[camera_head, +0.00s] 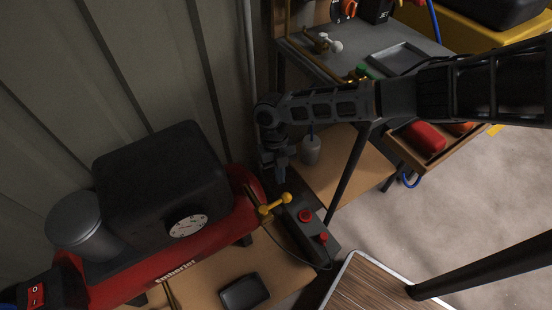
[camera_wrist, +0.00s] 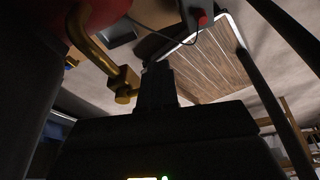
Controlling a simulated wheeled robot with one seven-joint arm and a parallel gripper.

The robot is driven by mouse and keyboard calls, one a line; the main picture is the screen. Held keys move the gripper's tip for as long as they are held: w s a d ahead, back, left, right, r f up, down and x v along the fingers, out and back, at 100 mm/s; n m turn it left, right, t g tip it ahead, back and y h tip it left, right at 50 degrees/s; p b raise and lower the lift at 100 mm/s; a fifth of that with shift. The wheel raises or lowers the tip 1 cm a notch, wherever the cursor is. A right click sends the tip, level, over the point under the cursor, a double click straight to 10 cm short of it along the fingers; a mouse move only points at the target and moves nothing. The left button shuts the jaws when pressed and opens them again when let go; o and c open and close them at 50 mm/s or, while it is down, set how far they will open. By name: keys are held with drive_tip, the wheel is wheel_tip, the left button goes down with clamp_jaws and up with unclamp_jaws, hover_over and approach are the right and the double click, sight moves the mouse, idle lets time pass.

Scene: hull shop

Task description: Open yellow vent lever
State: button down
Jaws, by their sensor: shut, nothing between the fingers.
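The yellow vent lever (camera_head: 273,204) sits at the right end of the red compressor tank (camera_head: 190,262) in the head view, with a round knob at its upper right end. My gripper (camera_head: 281,178) points down just above the lever, shut and empty. In the wrist view a brass valve body and pipe (camera_wrist: 122,82) stand just left of my gripper's fingers (camera_wrist: 157,75). From these views I cannot tell whether the fingers touch the lever.
A dark box with red buttons (camera_head: 306,215) lies right of the lever. A black housing (camera_head: 160,175) and a gauge (camera_head: 188,226) sit on the tank. A workbench (camera_head: 345,70) with a lower shelf stands behind my arm. A wood-topped surface (camera_head: 375,285) is at the front right.

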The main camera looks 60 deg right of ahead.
sight(290, 195)
drive_tip(key=shift+s+a+f, duration=0.15)
drive_tip(key=shift+s+a, duration=0.45)
drive_tip(key=shift+s, duration=0.3)
drive_tip(key=shift+s+p, duration=0.15)
drive_tip(key=shift+p, duration=0.15)
drive_tip(key=s+m, duration=0.1)
drive_tip(key=s+m+p, duration=0.2)
drive_tip(key=m, duration=0.1)
drive_tip(key=shift+a+t+y, duration=0.3)
drive_tip(key=shift+t+y, duration=0.1)
drive_tip(key=s+a+m+t+p, duration=0.3)
drive_tip(key=s+a+m+p, duration=0.2)
drive_tip(key=m, duration=0.7)
drive_tip(key=shift+s+a+p, duration=0.35)
drive_tip(key=shift+a+p, duration=0.6)
drive_tip(key=shift+a, duration=0.15)
drive_tip(key=shift+a+m, duration=0.15)
drive_tip(key=shift+m, duration=0.15)
